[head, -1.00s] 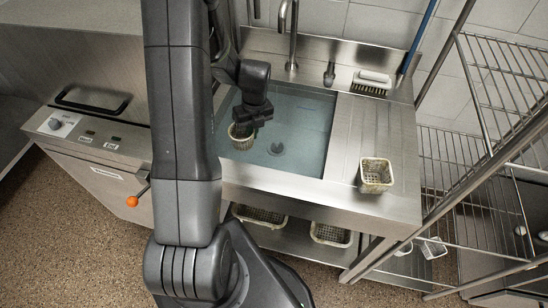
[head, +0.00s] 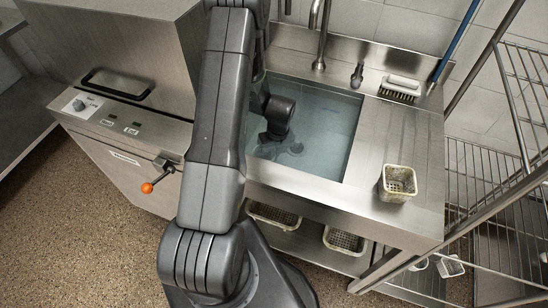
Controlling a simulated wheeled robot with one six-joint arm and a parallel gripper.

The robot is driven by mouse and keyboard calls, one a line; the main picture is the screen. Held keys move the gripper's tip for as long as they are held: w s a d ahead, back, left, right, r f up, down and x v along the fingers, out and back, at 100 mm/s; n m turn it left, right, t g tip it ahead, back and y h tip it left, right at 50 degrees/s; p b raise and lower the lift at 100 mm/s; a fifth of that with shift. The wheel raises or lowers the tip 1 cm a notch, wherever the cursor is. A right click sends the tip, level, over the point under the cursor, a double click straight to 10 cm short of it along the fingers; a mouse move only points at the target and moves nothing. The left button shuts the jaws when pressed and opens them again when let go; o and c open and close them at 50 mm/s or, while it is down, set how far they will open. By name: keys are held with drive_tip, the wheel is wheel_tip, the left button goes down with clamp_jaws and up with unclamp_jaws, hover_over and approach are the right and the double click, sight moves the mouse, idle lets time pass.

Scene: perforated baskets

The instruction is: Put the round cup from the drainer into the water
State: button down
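The sink's water (head: 325,125) is bluish and clear, with the drain visible on the bottom. My gripper (head: 270,137) is low over the left part of the water, partly behind my own arm. Its fingertips are hidden, so I cannot tell whether it is open or shut. The round cup is not visible now. The ribbed steel drainer (head: 385,135) lies right of the sink. A square perforated basket (head: 397,185) stands upright near its front edge.
A brush (head: 401,86) and a small tap fitting (head: 357,75) sit behind the drainer. Two baskets (head: 274,215) (head: 345,241) are on the shelf under the sink. A wire rack (head: 490,180) stands at the right. An orange-knobbed lever (head: 147,188) sticks out at the left.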

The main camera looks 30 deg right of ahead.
drive_tip(key=shift+f, duration=1.05)
drive_tip(key=shift+f, duration=0.2)
drive_tip(key=c, duration=1.6)
unclamp_jaws()
drive_tip(key=shift+r, duration=0.1)
drive_tip(key=shift+c, duration=0.2)
wheel_tip(320, 180, up, 12)
drive_tip(key=d, duration=0.1)
drive_tip(key=shift+s+d, duration=0.15)
